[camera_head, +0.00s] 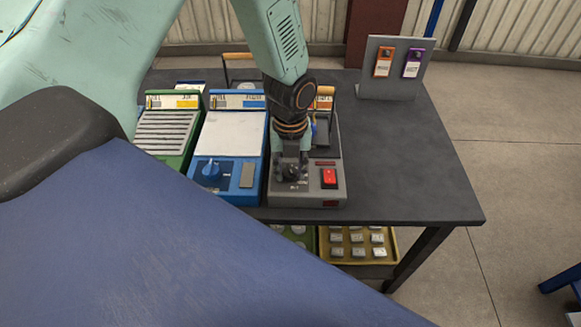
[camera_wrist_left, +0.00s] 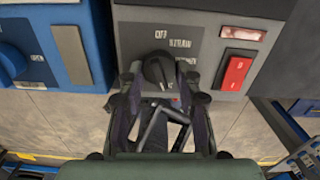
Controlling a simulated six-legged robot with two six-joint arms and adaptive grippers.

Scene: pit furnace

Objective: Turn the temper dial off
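The temper dial (camera_wrist_left: 158,70) is a black knob on the front of a grey unit (camera_wrist_left: 212,15), with small white lettering above it. In the head view the dial (camera_head: 292,172) is mostly hidden behind my left gripper (camera_head: 290,160), which reaches down over it. In the wrist view my left gripper (camera_wrist_left: 158,82) has its fingers on either side of the dial, with a small gap seeming to show on the left. Whether the right finger touches it I cannot tell. The pointer direction is unclear. My right gripper is not in view.
A red switch (camera_head: 329,177) sits right of the dial. A blue unit (camera_head: 228,180) with a blue knob and a green unit (camera_head: 168,130) stand to the left. The dark table (camera_head: 410,150) is clear on the right, before a stand with two tags (camera_head: 391,75).

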